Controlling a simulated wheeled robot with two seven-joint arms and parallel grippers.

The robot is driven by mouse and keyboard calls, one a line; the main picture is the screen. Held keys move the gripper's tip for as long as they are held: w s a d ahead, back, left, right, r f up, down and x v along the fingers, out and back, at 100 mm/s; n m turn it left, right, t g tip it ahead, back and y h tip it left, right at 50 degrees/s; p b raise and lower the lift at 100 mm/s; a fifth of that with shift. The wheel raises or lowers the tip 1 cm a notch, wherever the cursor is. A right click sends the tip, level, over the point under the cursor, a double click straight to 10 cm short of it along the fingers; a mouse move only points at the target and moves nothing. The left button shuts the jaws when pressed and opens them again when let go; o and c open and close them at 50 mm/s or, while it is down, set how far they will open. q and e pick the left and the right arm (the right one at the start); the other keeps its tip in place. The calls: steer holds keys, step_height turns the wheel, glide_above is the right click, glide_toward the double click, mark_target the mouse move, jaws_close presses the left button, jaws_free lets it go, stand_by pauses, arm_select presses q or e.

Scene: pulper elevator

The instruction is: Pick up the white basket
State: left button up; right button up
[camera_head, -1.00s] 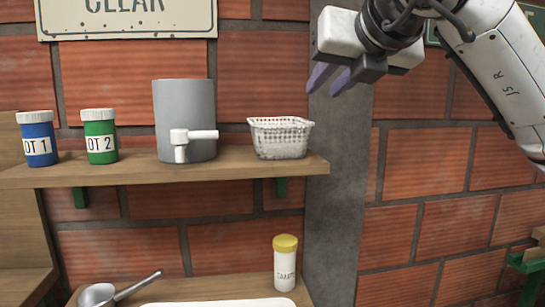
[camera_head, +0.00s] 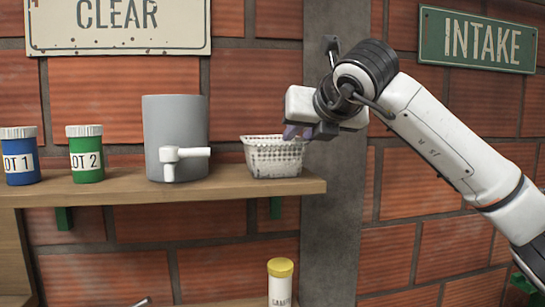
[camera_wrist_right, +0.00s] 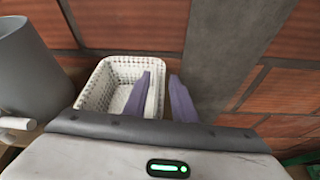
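The white basket (camera_head: 270,160) stands upright near the right end of the upper wooden shelf. It also shows in the right wrist view (camera_wrist_right: 98,88), where its inside looks empty. My right gripper (camera_head: 299,133) is at the basket's right rim with its purple fingers pointing down. In the right wrist view the fingers (camera_wrist_right: 164,76) are apart, one inside the basket and one outside, with the right wall between them. A gap shows beside the outer finger. The lower fingertips are partly hidden. My left gripper is not in view.
A grey container with a white tap (camera_head: 176,135) stands left of the basket on the shelf (camera_head: 225,188). A green jar (camera_head: 86,155) and a blue jar (camera_head: 20,157) stand farther left. A yellow-lidded jar (camera_head: 280,285) is below. A grey pillar (camera_head: 335,220) is right of the shelf.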

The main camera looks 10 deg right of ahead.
steer(key=shift+w+f, duration=0.2)
steer(key=shift+w, duration=0.3)
jaws_close()
